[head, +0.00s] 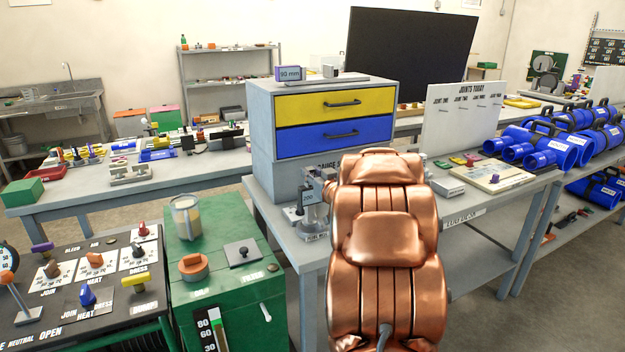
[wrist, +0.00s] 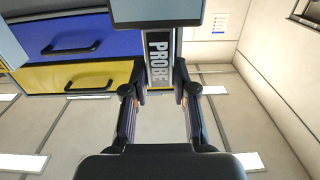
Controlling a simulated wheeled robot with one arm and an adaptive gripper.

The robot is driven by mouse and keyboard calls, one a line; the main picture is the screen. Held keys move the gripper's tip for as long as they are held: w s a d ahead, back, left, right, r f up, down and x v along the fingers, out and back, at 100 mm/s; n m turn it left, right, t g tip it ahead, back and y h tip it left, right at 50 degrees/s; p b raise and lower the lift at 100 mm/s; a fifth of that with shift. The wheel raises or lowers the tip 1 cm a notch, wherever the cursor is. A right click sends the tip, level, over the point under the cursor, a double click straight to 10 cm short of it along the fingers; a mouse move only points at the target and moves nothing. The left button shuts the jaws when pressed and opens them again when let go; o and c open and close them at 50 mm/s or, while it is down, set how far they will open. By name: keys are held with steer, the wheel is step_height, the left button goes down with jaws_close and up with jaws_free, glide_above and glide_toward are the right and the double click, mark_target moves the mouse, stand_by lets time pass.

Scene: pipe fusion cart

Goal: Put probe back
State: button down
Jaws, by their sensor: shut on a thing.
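My gripper (wrist: 160,84) shows in the wrist view, with its two dark fingers closed on either side of a narrow upright grey body, the probe (wrist: 160,60). The probe carries a dark label reading PROBE, and a wider dark blue-grey block (wrist: 157,10) sits at its end at the top of the picture. The resting place of the probe cannot be made out in either view.
A grey cabinet (head: 262,125) with yellow (head: 335,104) and blue (head: 335,136) drawers stands on the grey bench, left of my arm. A metal device (head: 314,212) marked 200 stands close by my arm. A white board (head: 462,128) and blue pipes (head: 545,150) are to the right.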

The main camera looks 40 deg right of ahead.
steer(key=shift+f, duration=1.05)
steer(key=c, duration=0.9)
jaws_free()
steer(key=shift+f, duration=0.1)
steer(key=b+v, duration=0.1)
steer(key=v, duration=1.1)
steer(key=shift+s, duration=0.1)
